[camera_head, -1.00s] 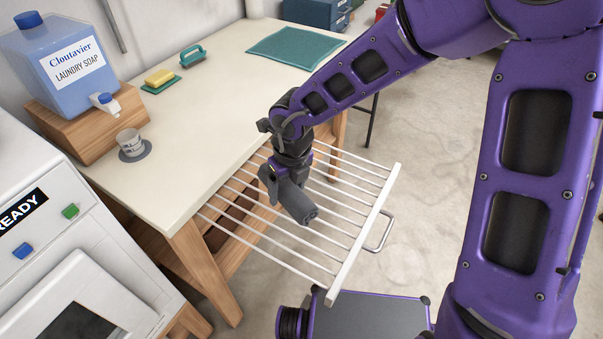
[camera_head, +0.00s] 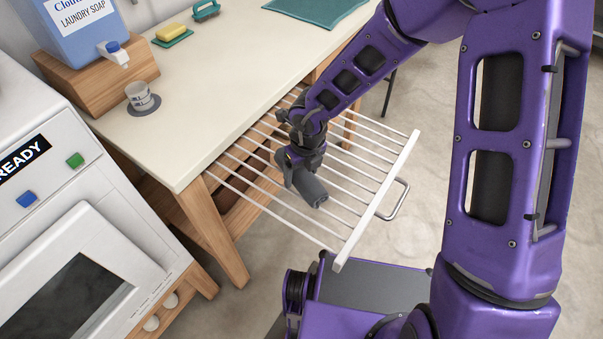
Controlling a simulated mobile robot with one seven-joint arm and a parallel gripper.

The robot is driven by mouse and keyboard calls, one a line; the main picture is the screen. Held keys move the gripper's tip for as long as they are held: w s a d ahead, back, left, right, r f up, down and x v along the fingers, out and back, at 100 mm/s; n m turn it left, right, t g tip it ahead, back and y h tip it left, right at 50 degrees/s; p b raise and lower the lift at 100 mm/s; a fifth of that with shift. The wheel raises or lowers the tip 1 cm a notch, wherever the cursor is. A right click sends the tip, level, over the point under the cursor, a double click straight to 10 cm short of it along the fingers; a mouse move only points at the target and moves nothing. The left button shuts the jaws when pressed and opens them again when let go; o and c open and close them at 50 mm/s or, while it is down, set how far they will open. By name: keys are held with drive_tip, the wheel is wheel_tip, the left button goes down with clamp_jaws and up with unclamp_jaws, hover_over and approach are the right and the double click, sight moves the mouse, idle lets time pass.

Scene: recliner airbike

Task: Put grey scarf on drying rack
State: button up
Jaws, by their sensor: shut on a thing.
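The drying rack (camera_head: 379,205) is a white frame of parallel bars that sticks out from under the table top, with a grey handle on its outer edge. The grey scarf (camera_head: 312,192) is a dark grey rolled bundle at the middle of the rack. My gripper (camera_head: 301,174) points down over the bars and is shut on the scarf. The scarf is at or just above the bars; I cannot tell whether it touches them. The gripper hides part of the scarf.
The cream table (camera_head: 230,85) carries a blue laundry soap jug (camera_head: 82,30) on a wooden block, a small cup (camera_head: 140,95), a yellow sponge (camera_head: 170,32) and a teal mat (camera_head: 315,8). A white machine (camera_head: 70,220) stands at the left. Bare floor lies right of the rack.

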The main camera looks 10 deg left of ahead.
sight(306, 173)
drive_tip(key=o, duration=1.3)
drive_tip(key=shift+f, duration=0.1)
drive_tip(key=shift+c, duration=0.2)
drive_tip(key=r+p, duration=0.1)
drive_tip(key=r, duration=0.3)
drive_tip(key=s+d+r+p, duration=0.1)
drive_tip(key=r, duration=0.3)
drive_tip(key=r+p, duration=0.1)
drive_tip(key=r, duration=0.3)
drive_tip(key=shift+s+d+r, duration=0.1)
drive_tip(key=shift+s+d, duration=0.05)
